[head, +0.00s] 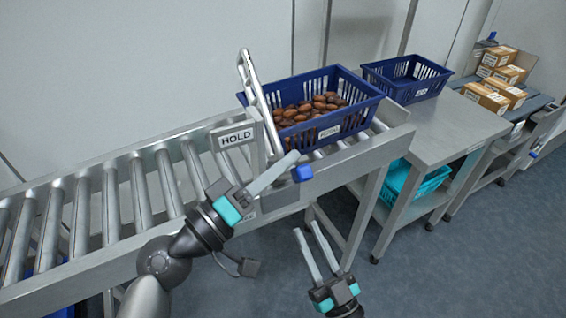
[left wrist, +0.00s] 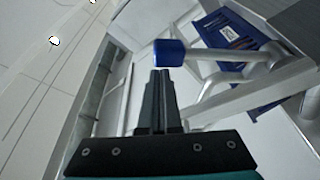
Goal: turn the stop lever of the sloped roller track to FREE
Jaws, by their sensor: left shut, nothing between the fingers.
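The stop lever ends in a blue knob (head: 302,173) at the front side of the sloped roller track (head: 100,258). The knob also shows in the left wrist view (left wrist: 168,53), with its metal rod running right. A HOLD sign (head: 236,138) stands beside the upright metal stop frame (head: 256,100); a lower label is mostly hidden by my gripper. My left gripper (head: 291,161) is shut and empty, its fingertips close to the knob; whether they touch it I cannot tell. My right gripper (head: 305,227) is open and empty, below and in front of the track.
A blue crate of dates (head: 368,112) sits on the track behind the stop frame. An empty blue crate (head: 433,76) stands on a steel table (head: 455,125), with a teal basket (head: 412,190) below. Boxes (head: 490,98) stand at far right. The floor in front is clear.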

